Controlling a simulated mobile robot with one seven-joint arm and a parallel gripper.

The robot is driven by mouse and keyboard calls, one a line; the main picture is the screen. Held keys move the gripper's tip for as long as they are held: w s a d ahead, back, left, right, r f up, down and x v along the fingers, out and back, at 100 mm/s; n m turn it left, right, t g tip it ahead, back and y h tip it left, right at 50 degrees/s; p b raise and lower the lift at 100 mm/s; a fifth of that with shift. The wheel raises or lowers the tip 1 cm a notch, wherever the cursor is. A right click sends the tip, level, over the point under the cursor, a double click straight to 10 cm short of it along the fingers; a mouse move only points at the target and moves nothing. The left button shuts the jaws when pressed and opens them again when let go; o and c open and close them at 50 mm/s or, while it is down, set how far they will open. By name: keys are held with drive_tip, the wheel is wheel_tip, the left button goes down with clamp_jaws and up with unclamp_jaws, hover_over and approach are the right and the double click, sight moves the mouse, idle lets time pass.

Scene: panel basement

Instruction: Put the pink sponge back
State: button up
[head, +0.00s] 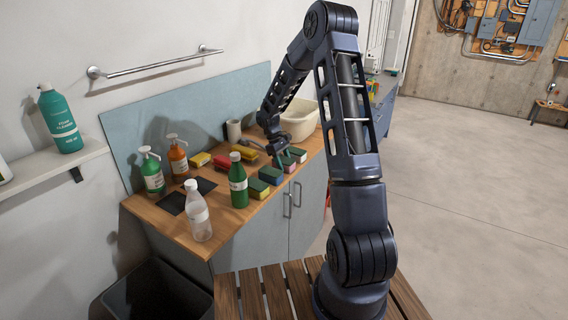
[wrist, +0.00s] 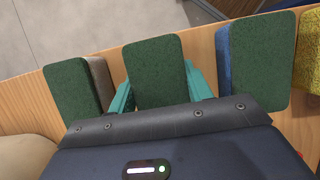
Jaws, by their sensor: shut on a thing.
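The pink sponge (head: 290,167), with a dark green scouring face, is near the counter's front edge, in a row with other sponges. My gripper (head: 282,160) is down at it. In the wrist view, my teal fingers (wrist: 160,88) are shut on the sides of the middle green-faced sponge (wrist: 156,70), which by its place in the row is the pink one. Its foam is hidden there. Whether it touches the counter is unclear.
A blue-backed sponge (wrist: 257,62) and a pale-backed sponge (wrist: 75,88) flank it closely. A cream basin (head: 300,122) is behind.

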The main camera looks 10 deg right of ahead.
drive_tip(key=shift+f, duration=0.1)
drive_tip(key=o, duration=0.9)
